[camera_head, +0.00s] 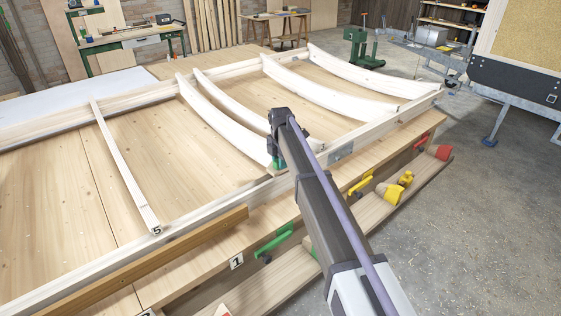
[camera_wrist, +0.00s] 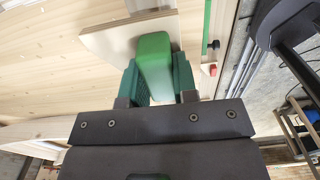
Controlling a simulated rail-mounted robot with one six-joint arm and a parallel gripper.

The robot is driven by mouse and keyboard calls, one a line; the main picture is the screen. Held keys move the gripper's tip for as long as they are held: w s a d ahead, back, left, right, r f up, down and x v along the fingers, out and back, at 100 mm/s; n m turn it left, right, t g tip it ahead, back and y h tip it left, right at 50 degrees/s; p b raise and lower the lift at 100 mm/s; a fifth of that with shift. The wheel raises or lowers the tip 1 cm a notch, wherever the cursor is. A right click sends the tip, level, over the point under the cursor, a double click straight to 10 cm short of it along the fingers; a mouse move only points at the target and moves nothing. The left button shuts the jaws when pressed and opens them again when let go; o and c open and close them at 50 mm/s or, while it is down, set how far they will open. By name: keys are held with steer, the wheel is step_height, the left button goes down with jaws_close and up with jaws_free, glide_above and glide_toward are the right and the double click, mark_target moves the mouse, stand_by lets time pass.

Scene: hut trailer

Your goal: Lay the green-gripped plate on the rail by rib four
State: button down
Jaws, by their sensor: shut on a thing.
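My gripper (camera_wrist: 158,85) is shut on the green grip (camera_wrist: 154,62) of a pale wooden plate (camera_wrist: 105,40) in the wrist view. The plate lies beyond the jaws, partly hidden by the grip. In the head view my gripper (camera_head: 278,163) is low at the inner side of the front rail (camera_head: 205,216), at the near end of a curved white rib (camera_head: 225,125). My arm hides most of the plate there, and I cannot tell whether it touches the rail. That rib's number is hidden. A straight batten (camera_head: 122,160) to the left is marked 5.
More curved ribs (camera_head: 325,92) stand to the right. A metal piece (camera_head: 340,152) is on the rail right of my arm. Green (camera_head: 274,241) and yellow (camera_head: 361,184) handles line the bench front, above a lower shelf (camera_head: 270,280).

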steer(key=shift+f+b, duration=0.6)
stand_by(0.4)
steer(key=c, duration=0.8)
jaws_free()
step_height(320, 180, up, 11)
steer(key=p, duration=1.1)
steer(key=shift+r, duration=0.1)
steer(key=shift+f, duration=0.2)
